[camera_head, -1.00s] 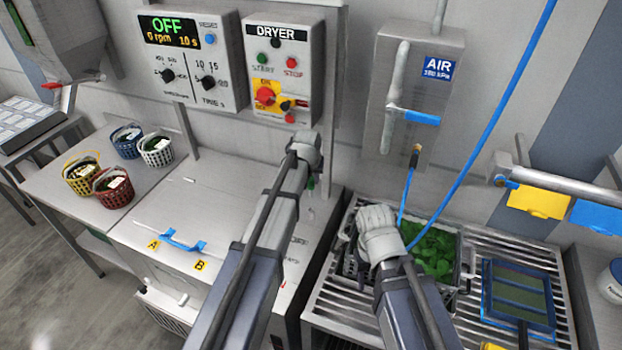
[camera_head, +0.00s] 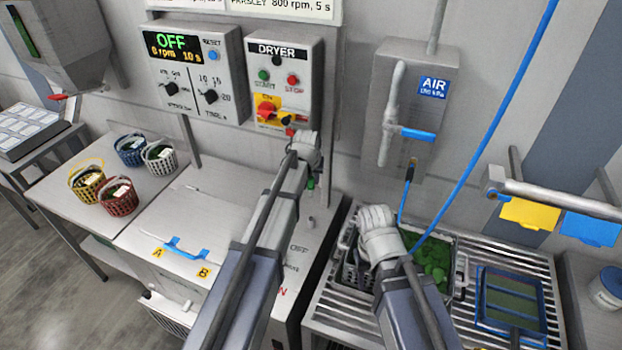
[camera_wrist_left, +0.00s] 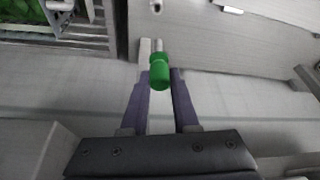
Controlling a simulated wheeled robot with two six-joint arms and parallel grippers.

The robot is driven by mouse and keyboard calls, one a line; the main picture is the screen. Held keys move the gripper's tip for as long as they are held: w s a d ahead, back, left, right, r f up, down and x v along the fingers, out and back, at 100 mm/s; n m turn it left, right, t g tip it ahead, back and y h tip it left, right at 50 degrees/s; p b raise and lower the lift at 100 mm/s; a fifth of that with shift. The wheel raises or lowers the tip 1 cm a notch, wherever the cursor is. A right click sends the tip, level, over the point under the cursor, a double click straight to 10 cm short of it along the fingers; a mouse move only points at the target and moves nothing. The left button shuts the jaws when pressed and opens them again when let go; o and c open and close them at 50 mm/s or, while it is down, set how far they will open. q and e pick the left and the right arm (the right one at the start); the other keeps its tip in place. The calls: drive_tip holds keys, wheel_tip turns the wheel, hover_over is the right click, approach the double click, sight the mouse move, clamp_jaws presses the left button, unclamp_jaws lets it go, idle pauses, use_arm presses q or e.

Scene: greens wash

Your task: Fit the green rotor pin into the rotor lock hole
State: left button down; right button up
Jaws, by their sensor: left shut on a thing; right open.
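The green rotor pin (camera_wrist_left: 159,74) is between the fingers of my left gripper (camera_wrist_left: 158,95), which is shut on it. In the left wrist view its metal tip points up the picture, toward a pale surface with a small round fitting (camera_wrist_left: 156,7); I cannot tell if this is the rotor lock hole. The tip looks apart from the fitting. In the head view a bit of the pin (camera_head: 311,183) shows below my left gripper (camera_head: 308,160), above the dryer top's right side. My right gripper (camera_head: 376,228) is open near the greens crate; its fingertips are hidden.
A crate of greens (camera_head: 462,268) stands on a slatted rack at right. Several coloured baskets stand at left. A blue air hose (camera_head: 488,130) hangs near my right arm.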

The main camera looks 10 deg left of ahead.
sight(310, 186)
use_arm(q)
wheel_tip(310, 186, down, 5)
drive_tip(key=b, duration=0.5)
drive_tip(key=shift+r, duration=0.2)
